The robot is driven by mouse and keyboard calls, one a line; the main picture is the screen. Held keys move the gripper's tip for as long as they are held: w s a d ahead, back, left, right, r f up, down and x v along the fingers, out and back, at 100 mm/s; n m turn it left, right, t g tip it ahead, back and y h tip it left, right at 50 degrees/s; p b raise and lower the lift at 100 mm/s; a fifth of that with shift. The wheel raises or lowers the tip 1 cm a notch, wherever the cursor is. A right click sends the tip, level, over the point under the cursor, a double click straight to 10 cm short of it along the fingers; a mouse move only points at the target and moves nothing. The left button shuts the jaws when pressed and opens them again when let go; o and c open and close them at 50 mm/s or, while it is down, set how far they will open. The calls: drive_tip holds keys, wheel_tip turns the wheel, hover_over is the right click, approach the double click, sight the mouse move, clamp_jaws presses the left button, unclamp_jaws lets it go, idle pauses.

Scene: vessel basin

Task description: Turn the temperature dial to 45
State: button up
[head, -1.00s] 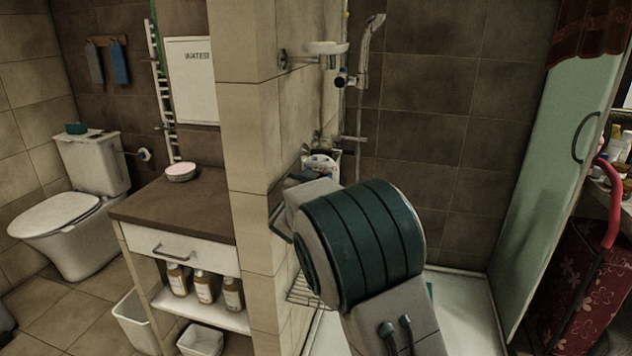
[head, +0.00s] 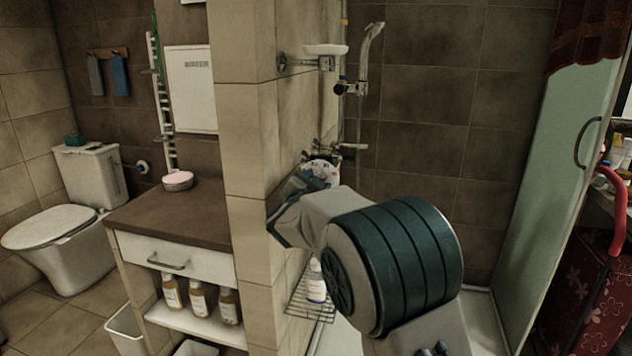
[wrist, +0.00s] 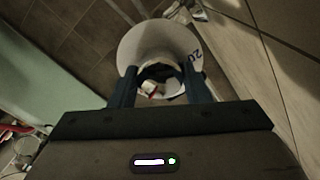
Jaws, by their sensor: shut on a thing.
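The temperature dial shows as a pale round disc (wrist: 133,42) in the wrist view, with a dark "20" mark on its right side. A round hub with a dark ring stands at its middle. My gripper (wrist: 161,78) has its two dark fingers on opposite sides of this hub, shut on it. In the head view the dial (head: 322,168) is a small pale disc by the tiled wall, partly hidden by my gripper (head: 318,181). The pointer and the 45 mark cannot be made out.
The tiled partition wall (head: 243,150) stands close left of my arm. A shower bar with a soap dish (head: 325,49) is above the dial. A wire rack (head: 300,302) with a white bottle (head: 316,283) is below. The glass door (head: 545,170) is at right.

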drive_tip(key=o, duration=1)
drive_tip(key=shift+d, duration=0.1)
drive_tip(key=shift+s, duration=0.1)
drive_tip(key=s+a, duration=0.2)
drive_tip(key=s, duration=1.1)
drive_tip(key=shift+s+a+p, duration=0.25)
drive_tip(key=shift+a+p, duration=0.05)
drive_tip(key=shift+a, duration=0.05)
drive_tip(key=shift+r, duration=0.1)
